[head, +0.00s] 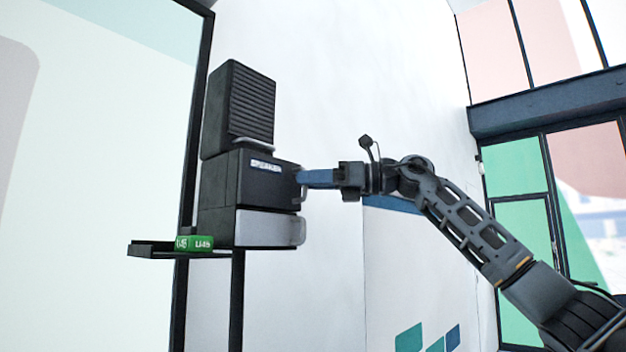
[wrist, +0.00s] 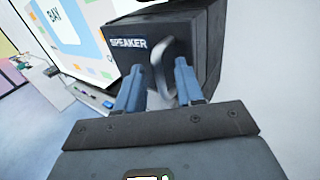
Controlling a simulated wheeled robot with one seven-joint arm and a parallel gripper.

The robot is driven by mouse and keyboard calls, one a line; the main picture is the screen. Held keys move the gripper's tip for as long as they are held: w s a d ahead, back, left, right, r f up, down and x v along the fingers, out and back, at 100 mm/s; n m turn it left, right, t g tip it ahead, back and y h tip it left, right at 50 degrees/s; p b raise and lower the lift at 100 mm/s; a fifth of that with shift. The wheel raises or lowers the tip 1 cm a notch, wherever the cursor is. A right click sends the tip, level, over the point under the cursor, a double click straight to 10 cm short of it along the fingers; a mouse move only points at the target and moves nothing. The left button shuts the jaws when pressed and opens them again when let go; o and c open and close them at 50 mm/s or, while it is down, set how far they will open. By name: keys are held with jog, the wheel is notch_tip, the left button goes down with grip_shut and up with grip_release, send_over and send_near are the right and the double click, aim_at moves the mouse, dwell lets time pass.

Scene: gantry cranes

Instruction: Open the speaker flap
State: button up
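The speaker flap (head: 270,182) is the dark front of the middle box in a wall-side stack, with a white label at its top. It reads SPEAKER in the wrist view (wrist: 125,62) and looks shut. A grey loop handle (wrist: 171,70) stands out from the flap's right part; in the head view it shows at the right edge (head: 303,191). My gripper (head: 299,178) reaches in from the right. In the wrist view its two blue fingers (wrist: 156,78) are apart, with the handle between them, nearer the right finger. I cannot tell whether either finger touches it.
A black louvred box (head: 240,105) sits above the flap. A pale grey-fronted box (head: 268,228) is below it. A dark post runs beside the stack. Space right of it is free.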

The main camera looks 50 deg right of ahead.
jog(key=shift+c, duration=0.4)
grip_shut()
dwell(0.9)
